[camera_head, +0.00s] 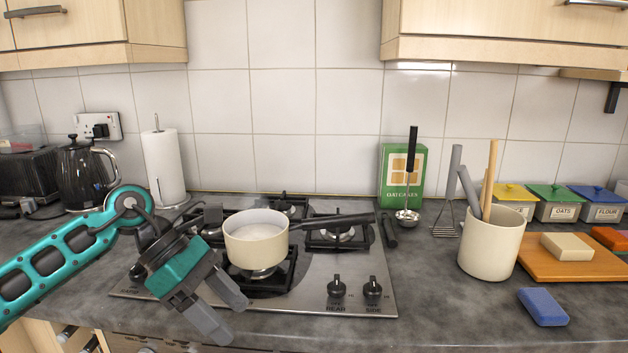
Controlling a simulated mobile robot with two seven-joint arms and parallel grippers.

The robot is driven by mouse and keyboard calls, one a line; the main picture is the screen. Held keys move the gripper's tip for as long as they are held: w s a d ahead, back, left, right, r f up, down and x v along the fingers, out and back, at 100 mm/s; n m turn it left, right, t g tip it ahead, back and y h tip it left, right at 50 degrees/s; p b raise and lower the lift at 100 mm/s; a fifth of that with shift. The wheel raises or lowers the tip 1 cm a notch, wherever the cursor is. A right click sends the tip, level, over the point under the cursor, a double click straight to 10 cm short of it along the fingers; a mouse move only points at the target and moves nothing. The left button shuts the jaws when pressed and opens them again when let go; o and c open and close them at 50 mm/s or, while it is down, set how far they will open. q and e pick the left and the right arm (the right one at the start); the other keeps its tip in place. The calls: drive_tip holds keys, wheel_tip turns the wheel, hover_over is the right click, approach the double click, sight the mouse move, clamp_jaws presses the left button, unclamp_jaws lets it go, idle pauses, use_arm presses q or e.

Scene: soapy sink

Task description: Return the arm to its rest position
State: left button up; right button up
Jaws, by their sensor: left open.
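My left arm comes in from the left, with its teal forearm over the counter's left side. My left gripper (222,318) is open and empty, its two grey fingers pointing down and right. It is in front of the stove's front left corner, near the counter's front edge. A cream saucepan (256,240) with a dark handle pointing right stands on the gas stove (310,290), just behind and to the right of the gripper. The gripper looks apart from the pan. My right gripper is not in view.
A black kettle (84,175) and a paper towel roll (164,168) stand at the back left. To the right are a green box (402,155), a cream utensil crock (492,245), a blue sponge (543,306) and a wooden board (535,262). The counter's front right is mostly clear.

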use_arm(q)
drive_tip(key=s+d+n+t+h, duration=0.3)
drive_tip(key=d+n+t+h, duration=0.1)
drive_tip(key=d+n+h, duration=0.8)
drive_tip(key=a+f+n+t+y, duration=0.55)
drive_tip(key=n+t, duration=0.25)
drive_tip(key=n, duration=0.6)
drive_tip(key=a+f+n+t+y, duration=0.5)
drive_tip(key=f+n+t+y, duration=0.15)
drive_tip(key=n, duration=0.75)
drive_tip(key=s+a+f+n+g+y, duration=0.3)
drive_tip(key=s+f+n, duration=0.3)
drive_tip(key=f, duration=0.2)
drive_tip(key=s+a+f+n+g+y, duration=0.3)
drive_tip(key=s+f+n, duration=0.2)
drive_tip(key=f, duration=0.3)
drive_tip(key=shift+s+a+f+n, duration=0.25)
drive_tip(key=shift+s+n, duration=0.15)
drive_tip(key=shift+s, duration=0.25)
